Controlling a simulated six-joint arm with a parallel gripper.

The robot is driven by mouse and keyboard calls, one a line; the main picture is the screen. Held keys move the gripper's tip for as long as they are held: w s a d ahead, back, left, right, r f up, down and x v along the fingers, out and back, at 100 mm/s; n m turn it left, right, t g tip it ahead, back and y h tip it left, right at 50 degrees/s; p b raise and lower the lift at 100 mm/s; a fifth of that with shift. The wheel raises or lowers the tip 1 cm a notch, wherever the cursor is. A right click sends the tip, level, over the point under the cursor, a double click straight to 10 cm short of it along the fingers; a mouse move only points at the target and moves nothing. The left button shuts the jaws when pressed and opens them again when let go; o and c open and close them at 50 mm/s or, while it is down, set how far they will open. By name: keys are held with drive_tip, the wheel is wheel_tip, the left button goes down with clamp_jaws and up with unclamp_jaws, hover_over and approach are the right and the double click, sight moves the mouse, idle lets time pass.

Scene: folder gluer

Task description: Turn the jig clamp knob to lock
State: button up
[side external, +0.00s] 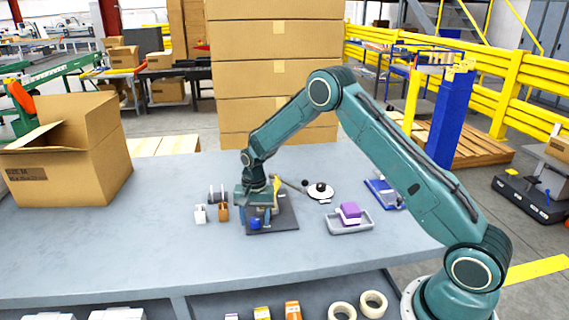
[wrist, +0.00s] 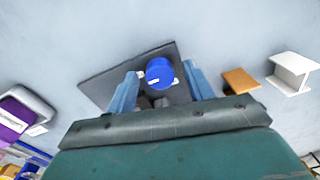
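The blue jig clamp knob (wrist: 159,73) is round with a small white mark and sits over a dark square jig plate (wrist: 95,88). In the side view the knob (side external: 256,223) shows low at my gripper, above the dark plate (side external: 285,216). My gripper (wrist: 161,84) points down, one finger on each side of the knob. It also shows in the side view (side external: 256,214). The fingers are open, with a visible gap between each finger and the knob. The gripper body hides part of the jig.
Left of the jig stand an orange-brown block (side external: 223,213) and a white piece (side external: 200,215). To the right are a grey tray (side external: 349,226) holding a purple block (side external: 350,211), and a white disc (side external: 320,197). An open cardboard box (side external: 70,150) stands far left.

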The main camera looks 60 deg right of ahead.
sight(256, 220)
drive_tip(key=shift+r, duration=0.1)
wheel_tip(256, 220, up, 14)
drive_tip(key=shift+s+f, duration=0.15)
drive_tip(key=shift+f, duration=0.05)
idle(0.7)
drive_tip(key=shift+d+r, duration=0.1)
drive_tip(key=s+a+r+n+t, duration=0.1)
drive_tip(key=s+a+r+n, duration=0.2)
drive_tip(key=s+r, duration=0.5)
drive_tip(key=s+a+r+n+t, duration=0.2)
drive_tip(key=s+r, duration=0.6)
drive_tip(key=s+a+n+t, duration=0.2)
drive_tip(key=s+n, duration=0.4)
drive_tip(key=s, duration=1.3)
drive_tip(key=shift+a+f, duration=0.2)
drive_tip(key=shift+a, duration=0.05)
